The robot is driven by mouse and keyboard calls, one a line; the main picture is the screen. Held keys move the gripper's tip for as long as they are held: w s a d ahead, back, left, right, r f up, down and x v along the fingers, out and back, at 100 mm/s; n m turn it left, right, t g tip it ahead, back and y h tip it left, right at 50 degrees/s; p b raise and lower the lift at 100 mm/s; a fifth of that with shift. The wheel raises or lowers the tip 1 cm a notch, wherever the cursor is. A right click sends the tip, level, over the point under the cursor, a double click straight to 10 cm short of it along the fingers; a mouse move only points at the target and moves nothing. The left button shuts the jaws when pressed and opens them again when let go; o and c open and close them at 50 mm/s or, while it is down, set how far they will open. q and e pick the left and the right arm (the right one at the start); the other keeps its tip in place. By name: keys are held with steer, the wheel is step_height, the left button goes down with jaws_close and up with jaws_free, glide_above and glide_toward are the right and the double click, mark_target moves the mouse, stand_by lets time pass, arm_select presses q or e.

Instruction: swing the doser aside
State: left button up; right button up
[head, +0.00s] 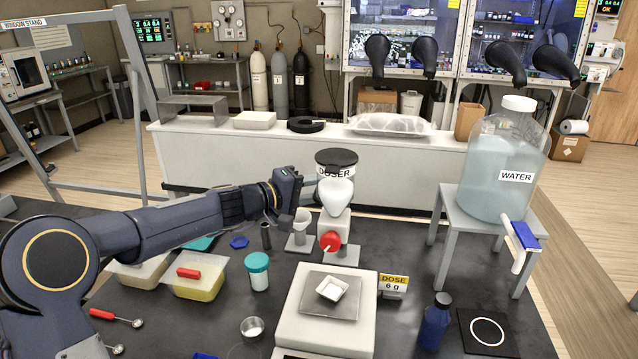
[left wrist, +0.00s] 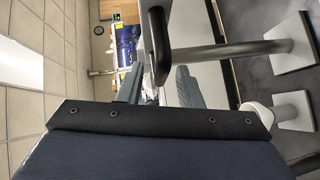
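The doser (head: 336,190) is a white rounded hopper with a black lid and a "DOSER" label. My left gripper (head: 308,188) reaches in from the left at hopper height. Its fingertips are close beside the hopper and partly hidden by it. I cannot tell whether they touch it or how wide they are. In the left wrist view, a dark slab with screws fills the lower part, and a dark rod on a white plate (left wrist: 290,52) shows above.
A balance (head: 325,330) with a white weighing boat (head: 332,288) sits in front of the doser. A white funnel stand (head: 301,226) is close on its left. A teal-capped jar (head: 258,272) is nearer. A water carboy (head: 500,165) stands on a grey stand at right.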

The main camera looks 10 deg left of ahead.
arm_select(q)
steer(key=shift+w+d, duration=0.25)
steer(key=shift+d, duration=0.1)
steer(key=shift+f, duration=0.1)
jaws_close()
steer(key=shift+f, duration=0.1)
